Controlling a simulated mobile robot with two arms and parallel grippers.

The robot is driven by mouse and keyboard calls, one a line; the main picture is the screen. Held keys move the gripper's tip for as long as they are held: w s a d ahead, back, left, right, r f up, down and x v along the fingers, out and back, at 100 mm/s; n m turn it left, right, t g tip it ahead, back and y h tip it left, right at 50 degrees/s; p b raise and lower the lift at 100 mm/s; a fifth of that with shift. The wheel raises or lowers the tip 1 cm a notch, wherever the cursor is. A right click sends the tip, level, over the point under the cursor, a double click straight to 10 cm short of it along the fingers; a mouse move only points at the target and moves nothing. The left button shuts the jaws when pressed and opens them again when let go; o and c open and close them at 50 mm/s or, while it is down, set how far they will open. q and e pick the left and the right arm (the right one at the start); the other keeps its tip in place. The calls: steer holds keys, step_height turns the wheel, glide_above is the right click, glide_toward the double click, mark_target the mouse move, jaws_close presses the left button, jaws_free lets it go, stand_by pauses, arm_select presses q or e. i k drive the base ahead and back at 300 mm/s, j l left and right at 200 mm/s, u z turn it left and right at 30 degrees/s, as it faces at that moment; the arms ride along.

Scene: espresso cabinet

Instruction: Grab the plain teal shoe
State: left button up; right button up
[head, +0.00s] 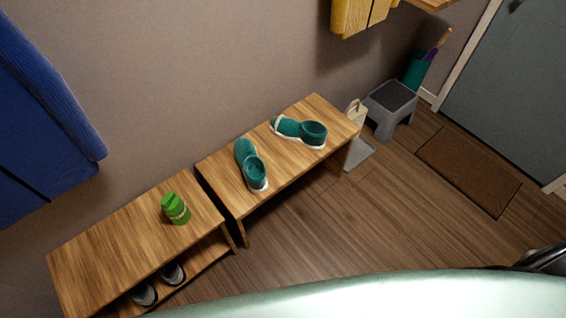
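Two teal shoes with pale soles rest on the right wooden bench (278,181). The nearer teal shoe (249,160) lies near the bench's left end, its opening toward the front edge; its upper looks plain. The farther teal shoe (313,132) lies toward the right end, with its opening to the right and a whitish band near its toe. The shoes are apart from each other. Neither of my grippers is in view, and nothing touches the shoes.
A grey step stool (391,105) and a brown doormat (469,170) lie to the right. The wooden floor (345,225) before the right bench is clear.

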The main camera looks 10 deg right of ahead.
mark_target(254, 169)
steer(key=k+l+u, duration=0.1)
steer(key=l, duration=0.3)
steer(key=k+l+u, duration=0.1)
steer(key=l, duration=0.25)
steer(key=k+l+u, duration=0.1)
steer(key=l, duration=0.3)
steer(key=k+l+u, duration=0.1)
steer(key=l, duration=0.25)
steer(key=k, duration=0.05)
